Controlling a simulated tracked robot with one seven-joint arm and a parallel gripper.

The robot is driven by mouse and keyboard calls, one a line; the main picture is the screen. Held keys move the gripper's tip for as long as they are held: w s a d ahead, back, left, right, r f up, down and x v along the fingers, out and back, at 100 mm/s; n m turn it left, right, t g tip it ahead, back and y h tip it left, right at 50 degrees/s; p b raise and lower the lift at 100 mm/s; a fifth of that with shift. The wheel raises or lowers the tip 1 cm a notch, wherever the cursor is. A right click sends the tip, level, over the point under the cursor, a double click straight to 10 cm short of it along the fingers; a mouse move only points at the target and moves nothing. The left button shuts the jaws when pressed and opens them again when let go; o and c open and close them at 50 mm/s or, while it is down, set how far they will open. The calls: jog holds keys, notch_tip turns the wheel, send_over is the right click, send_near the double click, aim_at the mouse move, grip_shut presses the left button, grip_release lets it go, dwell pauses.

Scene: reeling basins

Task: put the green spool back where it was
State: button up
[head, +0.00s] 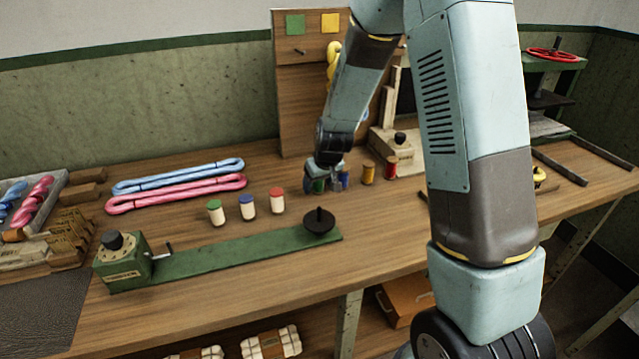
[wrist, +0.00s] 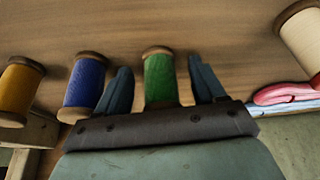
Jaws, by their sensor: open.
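The green spool (head: 319,186) stands on the wooden bench at the left end of a row of coloured spools. It also shows in the wrist view (wrist: 161,80), upright between my two fingers. My gripper (wrist: 160,75) is open, with one finger on each side of the spool and a gap visible at both sides. In the head view my gripper (head: 322,184) is low at the bench, partly hiding the green spool. The blue spool (wrist: 84,82) stands close beside one finger.
The yellow spool (head: 368,174) and red spool (head: 391,168) continue the row. Several pale spools with coloured tops, such as the red-topped one (head: 277,203), stand in front. A green winder (head: 230,258) lies nearer. Pink (head: 178,194) and blue skeins lie left. A board (head: 300,95) stands behind.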

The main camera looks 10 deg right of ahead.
jog(key=shift+r, duration=0.1)
jog(key=s+d+r+m, duration=0.1)
jog(key=s+d+r, duration=0.3)
jog(key=s+r, duration=0.6)
jog(key=s+d+r+m, duration=0.1)
jog(key=s+d+r, duration=0.45)
jog(key=r, duration=0.85)
jog(key=s+d+r+m, duration=0.1)
jog(key=s+d+r, duration=0.1)
jog(key=s, duration=0.6)
jog(key=s+d+r+m+t+h, duration=0.1)
jog(key=s+d+r, duration=0.2)
jog(key=s, duration=0.4)
jog(key=shift+s+r+h, duration=0.25)
jog(key=shift+s+h, duration=0.05)
jog(key=shift+s, duration=0.05)
